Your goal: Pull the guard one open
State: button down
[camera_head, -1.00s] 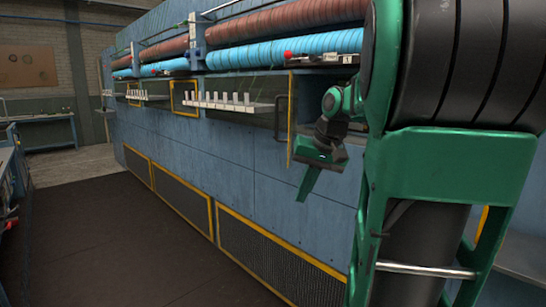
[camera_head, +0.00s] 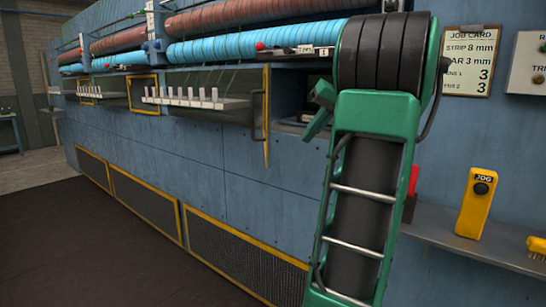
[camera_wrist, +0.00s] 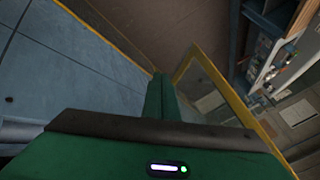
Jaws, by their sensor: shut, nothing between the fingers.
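Guard one (camera_head: 266,125) is a see-through panel with a yellow edge and a dark upright handle. In the head view it stands swung out from the blue machine, nearly edge-on, with a dark opening to its right. Its yellow frame also crosses the wrist view (camera_wrist: 190,60), to the right of my fingers. My gripper (camera_head: 312,128) is green and lies right of the guard, in front of the opening, partly hidden by my arm. In the wrist view its fingers (camera_wrist: 158,78) are together and empty. They look apart from the handle.
Other yellow-framed guards (camera_head: 144,95) sit farther left on the machine, near shelves of white pegs (camera_head: 195,98). A yellow jog pendant (camera_head: 477,203) stands on a grey shelf (camera_head: 460,243) at right, below a job card (camera_head: 471,60). The dark floor at left is clear.

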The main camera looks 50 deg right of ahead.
jog(key=w+a+f, duration=0.3)
jog(key=w+f, duration=0.4)
jog(key=w, duration=0.1)
jog(key=shift+w+a+f, duration=0.2)
jog(key=shift+w+a, duration=0.1)
jog(key=shift+a, duration=0.05)
